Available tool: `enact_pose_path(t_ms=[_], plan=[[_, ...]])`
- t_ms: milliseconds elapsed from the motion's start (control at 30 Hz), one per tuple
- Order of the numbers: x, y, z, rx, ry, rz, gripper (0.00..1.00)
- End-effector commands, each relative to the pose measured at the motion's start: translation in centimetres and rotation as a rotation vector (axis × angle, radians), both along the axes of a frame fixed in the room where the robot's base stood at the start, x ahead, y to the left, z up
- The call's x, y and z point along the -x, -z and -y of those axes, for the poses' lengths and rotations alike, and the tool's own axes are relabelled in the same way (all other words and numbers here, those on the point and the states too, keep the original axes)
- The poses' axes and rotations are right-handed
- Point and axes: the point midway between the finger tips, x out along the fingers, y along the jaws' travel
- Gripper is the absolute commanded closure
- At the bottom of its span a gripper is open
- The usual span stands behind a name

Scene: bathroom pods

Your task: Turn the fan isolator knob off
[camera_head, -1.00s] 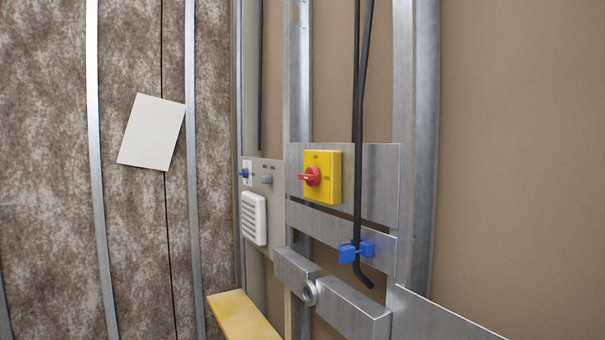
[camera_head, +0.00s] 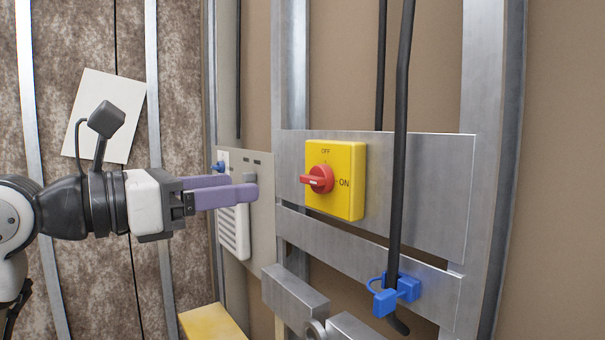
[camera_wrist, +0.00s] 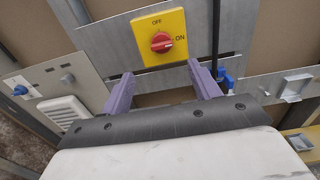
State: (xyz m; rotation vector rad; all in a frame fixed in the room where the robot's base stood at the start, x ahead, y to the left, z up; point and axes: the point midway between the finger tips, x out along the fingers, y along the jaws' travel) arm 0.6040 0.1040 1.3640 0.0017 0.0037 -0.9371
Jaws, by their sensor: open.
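The fan isolator is a yellow box (camera_head: 350,194) with a red knob (camera_head: 318,179) on a metal plate. OFF is printed at its top and ON at its right. The knob's grip lies horizontal, in line with ON. In the wrist view the red knob (camera_wrist: 161,42) and yellow box (camera_wrist: 172,22) are ahead of the fingers, with the grip roughly level. My gripper (camera_head: 243,188) has purple fingers and is left of the yellow box in the head view, apart from it. In the wrist view my gripper (camera_wrist: 160,70) is open and empty, its fingertips below the knob on either side.
A black cable (camera_head: 400,130) hangs right of the box, with a blue clip (camera_head: 398,288) low on it. A grey panel with a white vent (camera_head: 236,234) and a small blue knob (camera_head: 218,167) is on the left. Metal brackets (camera_head: 295,297) jut out below. A yellow ledge (camera_head: 212,325) is bottom left.

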Motion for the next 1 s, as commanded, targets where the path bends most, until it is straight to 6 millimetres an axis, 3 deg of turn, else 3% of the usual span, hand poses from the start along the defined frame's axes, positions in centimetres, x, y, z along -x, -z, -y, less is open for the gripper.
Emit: enact_pose_path(t_ms=[500, 700, 1000], plan=[[-5.8, -0.3, 8.4, 0.002, 0.008, 0.002, 0.38], [-6.9, -0.2, 9.8, 0.003, 0.006, 0.002, 0.38], [-7.1, -0.1, 10.1, 0.003, 0.006, 0.002, 0.38]])
